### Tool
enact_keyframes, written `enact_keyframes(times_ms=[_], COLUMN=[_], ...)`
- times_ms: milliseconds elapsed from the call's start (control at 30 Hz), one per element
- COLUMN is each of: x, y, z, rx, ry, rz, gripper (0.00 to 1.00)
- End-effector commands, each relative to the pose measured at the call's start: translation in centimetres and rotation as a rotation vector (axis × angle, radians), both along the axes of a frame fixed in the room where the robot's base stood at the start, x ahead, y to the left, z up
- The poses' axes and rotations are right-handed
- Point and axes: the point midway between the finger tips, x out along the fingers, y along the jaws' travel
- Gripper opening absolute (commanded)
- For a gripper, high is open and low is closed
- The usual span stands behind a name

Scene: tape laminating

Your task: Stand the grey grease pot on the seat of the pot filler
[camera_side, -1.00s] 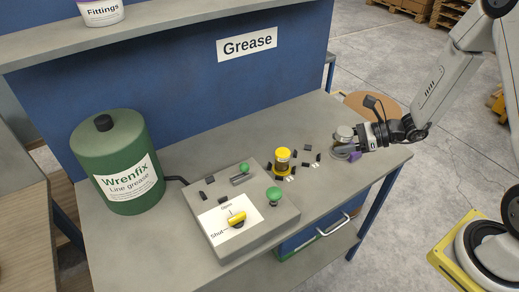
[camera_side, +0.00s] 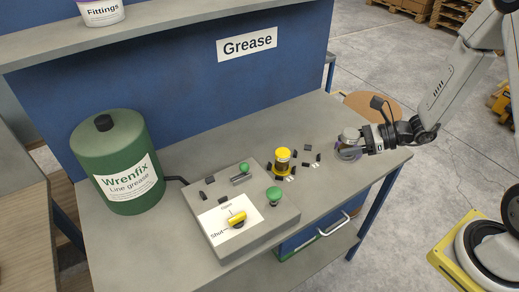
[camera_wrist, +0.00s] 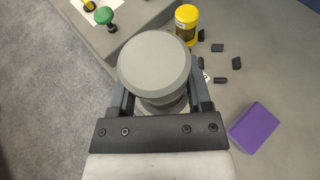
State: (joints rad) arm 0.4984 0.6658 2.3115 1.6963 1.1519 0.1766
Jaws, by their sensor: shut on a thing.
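The grey grease pot (camera_side: 349,135) is at the right end of the bench, upright, with its round grey lid (camera_wrist: 155,62) facing the wrist camera. My gripper (camera_side: 350,147) is shut on it, with one finger on each side below the lid in the wrist view (camera_wrist: 157,95). I cannot tell whether the pot is clear of the bench. The grey filler box (camera_side: 270,232) stands left of it, with green knobs, a yellow lever and an Open/Shut label. I cannot make out its seat for certain.
A yellow-capped amber pot (camera_side: 283,160) stands between the gripper and the filler, with several small black blocks around it. A purple block (camera_wrist: 257,127) lies beside my gripper. A green Wrenfix drum (camera_side: 115,165) stands at left. The bench between drum and back panel is clear.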

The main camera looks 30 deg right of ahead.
Motion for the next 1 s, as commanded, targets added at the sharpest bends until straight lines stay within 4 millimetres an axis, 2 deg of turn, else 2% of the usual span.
enact_keyframes(times_ms=[167, 367, 700, 1000], x=[0.5, 1.6, 3.7, 4.3], y=[0.7, 2.9, 8.7, 14.3], z=[0.2, 0.6, 1.8, 2.9], rx=[0.001, -0.001, 0.0, 0.0], ry=[-0.001, -0.001, -0.002, -0.002], rz=[-0.003, -0.016, -0.056, -0.092], gripper=[0.0, 0.0, 0.0, 0.0])
